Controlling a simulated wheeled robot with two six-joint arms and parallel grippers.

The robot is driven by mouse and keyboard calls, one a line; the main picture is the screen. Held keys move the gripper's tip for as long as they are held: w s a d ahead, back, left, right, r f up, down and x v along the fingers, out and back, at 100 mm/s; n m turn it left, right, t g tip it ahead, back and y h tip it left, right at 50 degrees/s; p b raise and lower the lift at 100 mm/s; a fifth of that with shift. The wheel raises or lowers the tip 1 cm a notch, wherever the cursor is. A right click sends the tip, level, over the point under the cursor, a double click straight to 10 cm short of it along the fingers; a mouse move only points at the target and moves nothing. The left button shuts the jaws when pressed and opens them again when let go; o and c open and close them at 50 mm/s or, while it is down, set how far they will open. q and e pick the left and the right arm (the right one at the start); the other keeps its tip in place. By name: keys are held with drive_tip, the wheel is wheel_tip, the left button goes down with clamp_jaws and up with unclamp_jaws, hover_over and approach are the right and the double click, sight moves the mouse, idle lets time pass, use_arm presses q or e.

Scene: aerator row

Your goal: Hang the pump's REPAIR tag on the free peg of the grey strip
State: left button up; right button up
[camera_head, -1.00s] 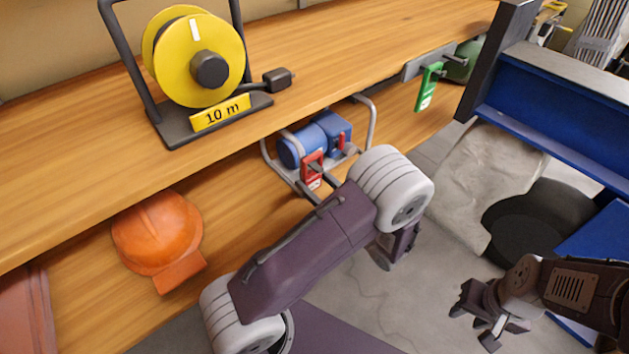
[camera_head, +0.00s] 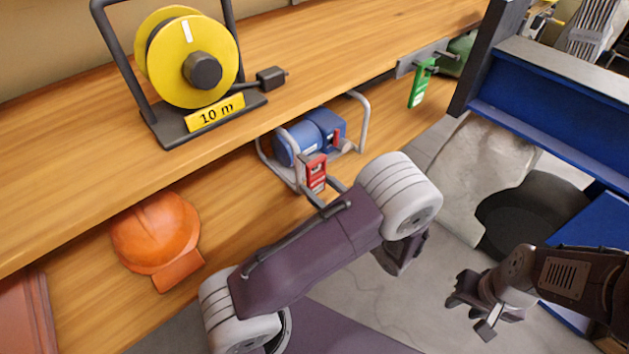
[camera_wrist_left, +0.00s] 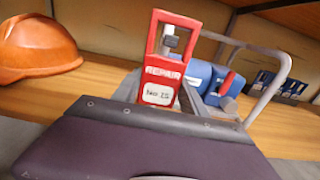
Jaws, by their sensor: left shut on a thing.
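The red REPAIR tag (camera_head: 316,172) is upright in front of the pump (camera_head: 300,142); in the left wrist view the tag (camera_wrist_left: 160,92) reads "REPAIR" over a white number label. A grey peg end shows in its upper window; I cannot tell whether it passes through. My left gripper (camera_head: 322,192) is shut on the tag's lower part, its fingers partly hidden. The grey strip (camera_head: 407,66) is on the shelf's front edge at the upper right. A green tag (camera_head: 420,85) hangs on its left peg; its right peg (camera_head: 448,55) is bare. My right gripper (camera_head: 468,312) is open and empty.
A tubular frame (camera_head: 364,122) surrounds the blue pump under the upper shelf (camera_head: 330,62). An orange helmet (camera_head: 155,235) lies to the left. A yellow cable reel (camera_head: 195,45) stands above. A blue beam (camera_head: 560,105) and black bucket (camera_head: 510,220) are at the right.

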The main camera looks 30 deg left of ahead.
use_arm(q)
drive_tip(key=shift+p+v, duration=0.55)
drive_tip(key=shift+v, duration=2.05)
wheel_tip(320, 180, up, 37)
drive_tip(key=a+m+t+h+p, duration=0.2)
drive_tip(key=m+t+p, duration=0.1)
drive_tip(key=p, duration=4.3)
drive_tip(key=shift+f+t, duration=0.25)
drive_tip(key=shift+t, duration=0.25)
drive_tip(key=shift+r, duration=0.1)
